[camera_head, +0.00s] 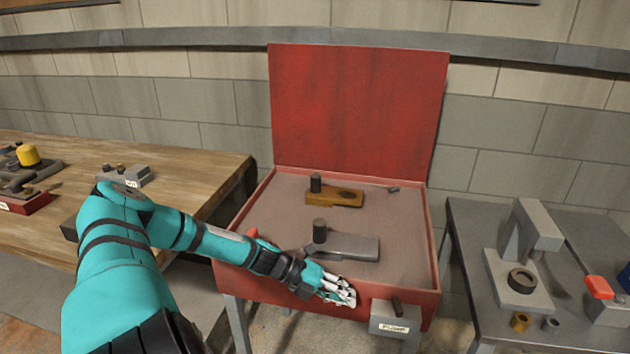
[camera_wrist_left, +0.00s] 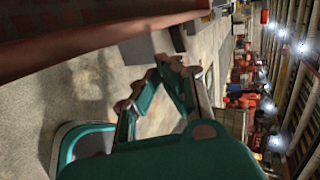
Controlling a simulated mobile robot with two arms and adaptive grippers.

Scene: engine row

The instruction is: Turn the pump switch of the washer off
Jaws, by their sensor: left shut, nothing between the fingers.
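The washer (camera_head: 434,235) is an open red tub with its red lid (camera_head: 358,110) raised at the back. The pump switch is a grey box (camera_head: 391,322) labelled PUMP on the front right of the tub, with a short dark lever (camera_head: 397,307) on top. My left gripper (camera_head: 345,293) is shut and empty at the tub's front wall, just left of the switch box and apart from it. In the left wrist view, the gripper's fingers (camera_wrist_left: 165,75) show near a grey block (camera_wrist_left: 150,45) beside the red wall. My right gripper is not in view.
Inside the tub lie a brass-coloured part (camera_head: 345,198) and a grey part (camera_head: 355,247), each with a dark knob. A wooden bench (camera_head: 200,165) stands left. A metal table (camera_head: 475,235) with a grey press (camera_head: 530,240) stands right. The floor in front is partly clear.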

